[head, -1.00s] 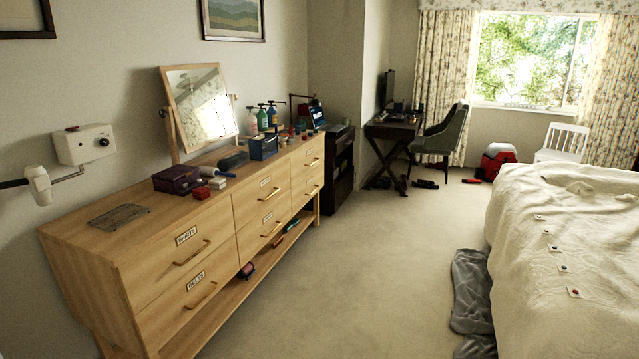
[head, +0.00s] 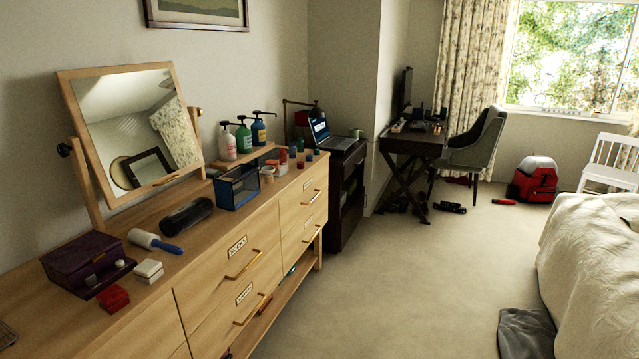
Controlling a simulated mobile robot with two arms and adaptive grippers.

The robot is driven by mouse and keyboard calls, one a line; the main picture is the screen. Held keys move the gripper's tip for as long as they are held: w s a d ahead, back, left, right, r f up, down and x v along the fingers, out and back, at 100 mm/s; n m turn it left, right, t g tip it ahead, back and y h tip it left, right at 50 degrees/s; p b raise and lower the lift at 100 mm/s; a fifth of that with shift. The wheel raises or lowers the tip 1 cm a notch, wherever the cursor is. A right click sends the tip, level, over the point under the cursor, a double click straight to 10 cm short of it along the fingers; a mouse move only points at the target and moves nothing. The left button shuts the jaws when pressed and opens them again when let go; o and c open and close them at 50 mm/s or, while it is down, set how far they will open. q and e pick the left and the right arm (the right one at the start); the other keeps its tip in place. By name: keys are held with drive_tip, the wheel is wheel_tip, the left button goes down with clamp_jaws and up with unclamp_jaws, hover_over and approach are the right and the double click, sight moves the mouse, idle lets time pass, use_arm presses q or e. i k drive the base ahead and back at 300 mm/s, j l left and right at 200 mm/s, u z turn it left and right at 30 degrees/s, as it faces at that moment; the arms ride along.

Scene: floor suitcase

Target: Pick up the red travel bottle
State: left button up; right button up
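Several small coloured containers stand at the far end of the wooden dresser (head: 205,262). A small red one (head: 282,156) stands among them, and it looks like a travel bottle, but it is too small to tell for sure. A blue one (head: 292,151) is beside it. A red stick-like object (head: 503,201) lies on the floor by the red suitcase (head: 536,181); I cannot tell what it is. Neither of my grippers is in view.
The dresser top also bears a tilting mirror (head: 130,130), a blue clear-sided box (head: 237,188), pump bottles (head: 244,138), a purple case (head: 87,264) and a lint roller (head: 156,242). The carpet (head: 410,275) between dresser and bed (head: 598,265) is mostly clear.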

sight(282, 154)
drive_tip(key=i+u, duration=0.1)
drive_tip(key=i, duration=0.55)
drive_tip(key=i+l+u, duration=0.1)
drive_tip(key=i, duration=0.5)
drive_tip(key=i+l+u, duration=0.1)
drive_tip(key=i, duration=0.5)
drive_tip(key=l, duration=0.1)
